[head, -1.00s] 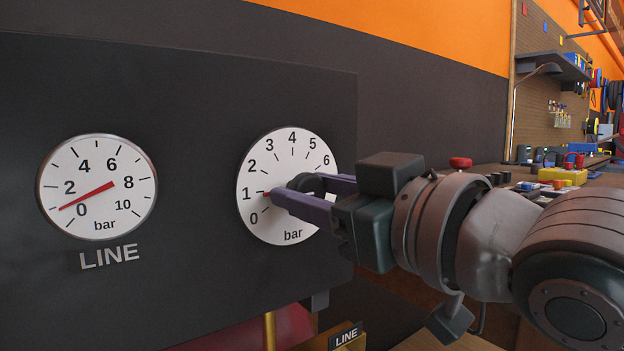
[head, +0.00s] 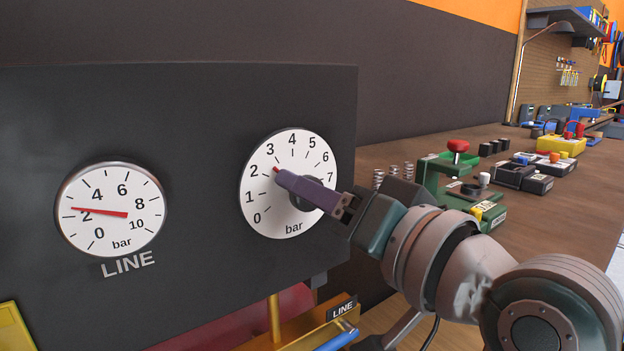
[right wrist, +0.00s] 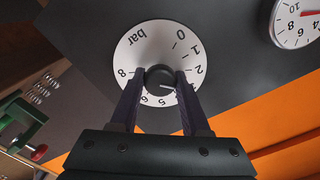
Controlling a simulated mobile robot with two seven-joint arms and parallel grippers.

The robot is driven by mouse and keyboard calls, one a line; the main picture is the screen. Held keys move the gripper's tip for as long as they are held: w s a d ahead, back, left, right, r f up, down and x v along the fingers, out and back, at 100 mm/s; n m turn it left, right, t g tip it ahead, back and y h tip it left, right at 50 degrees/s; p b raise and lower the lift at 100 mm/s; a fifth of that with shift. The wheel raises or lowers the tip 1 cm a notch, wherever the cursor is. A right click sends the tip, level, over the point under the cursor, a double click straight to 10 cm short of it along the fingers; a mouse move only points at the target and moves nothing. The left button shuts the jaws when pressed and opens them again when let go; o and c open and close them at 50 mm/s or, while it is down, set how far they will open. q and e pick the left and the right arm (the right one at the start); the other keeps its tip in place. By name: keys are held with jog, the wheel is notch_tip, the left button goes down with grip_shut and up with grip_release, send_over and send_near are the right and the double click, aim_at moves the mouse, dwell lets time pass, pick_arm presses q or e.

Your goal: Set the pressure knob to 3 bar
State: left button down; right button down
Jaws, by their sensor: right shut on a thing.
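The pressure knob (head: 304,197) is dark and sits at the centre of a white dial (head: 288,222) marked 0 to 8 bar on a dark panel. Its red pointer tip shows between 2 and 3. My right gripper (head: 292,184) is shut on the knob and hides part of it in the head view. In the right wrist view the knob (right wrist: 159,77) sits between my two fingers. The LINE gauge (head: 112,190) to the left has its red needle a little above the 2. My left gripper is not in view.
A wooden bench (head: 400,156) on the right carries a green fixture with a red knob (head: 458,146), springs and several small boxes. A brass-coloured piece labelled LINE (head: 343,308) is below the panel.

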jog(key=shift+m, duration=1.2)
jog(key=shift+c, duration=1.9)
grip_release()
jog(key=p+v, duration=0.1)
jog(key=v, duration=0.9)
